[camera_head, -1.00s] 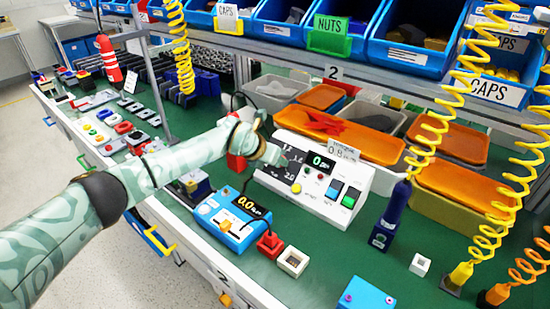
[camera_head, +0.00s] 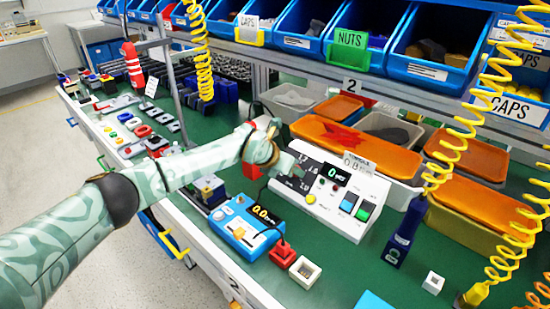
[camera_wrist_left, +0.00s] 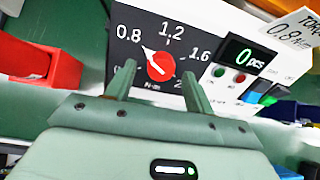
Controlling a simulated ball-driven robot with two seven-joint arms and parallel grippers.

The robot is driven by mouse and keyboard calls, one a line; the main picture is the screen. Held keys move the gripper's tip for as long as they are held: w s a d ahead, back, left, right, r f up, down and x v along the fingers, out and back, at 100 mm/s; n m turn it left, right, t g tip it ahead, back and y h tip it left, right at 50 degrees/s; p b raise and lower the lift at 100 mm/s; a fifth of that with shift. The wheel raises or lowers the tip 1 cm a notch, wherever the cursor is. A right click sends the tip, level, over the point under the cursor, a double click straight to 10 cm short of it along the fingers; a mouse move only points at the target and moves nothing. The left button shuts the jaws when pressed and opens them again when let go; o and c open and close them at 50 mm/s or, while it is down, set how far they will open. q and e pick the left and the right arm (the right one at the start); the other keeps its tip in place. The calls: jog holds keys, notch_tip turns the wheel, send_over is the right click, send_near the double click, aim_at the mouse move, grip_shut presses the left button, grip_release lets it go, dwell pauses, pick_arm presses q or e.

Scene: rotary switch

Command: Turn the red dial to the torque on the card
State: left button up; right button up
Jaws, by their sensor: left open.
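The red dial (camera_wrist_left: 160,67) sits on the black scale plate of a white control box (camera_head: 325,212). Its white pointer is directed up and left, towards the 0.8 mark in the left wrist view. The scale also shows 1.2, 1.6 and a partly covered 2. The torque card (camera_wrist_left: 292,32) stands behind the box and reads 0.8; it also shows in the head view (camera_head: 359,163). My left gripper (camera_wrist_left: 158,70) is open, with one finger at each side of the dial; contact is unclear. In the head view my left gripper (camera_head: 284,164) hides the dial. My right gripper is out of view.
The box also has a display (camera_wrist_left: 244,55) reading 0 pcs, small buttons and rocker switches. A blue device (camera_head: 245,228) stands in front of my left forearm. Orange-lidded bins (camera_head: 360,144) are behind the box.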

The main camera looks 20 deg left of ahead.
pick_arm(q)
jog(key=p+v, duration=0.5)
jog(key=v, duration=1)
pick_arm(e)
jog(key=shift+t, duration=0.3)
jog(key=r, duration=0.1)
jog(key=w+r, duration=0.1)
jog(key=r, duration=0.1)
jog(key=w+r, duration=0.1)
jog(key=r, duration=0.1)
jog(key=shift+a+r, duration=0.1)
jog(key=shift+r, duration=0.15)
pick_arm(q)
jog(key=shift+s+f, duration=0.1)
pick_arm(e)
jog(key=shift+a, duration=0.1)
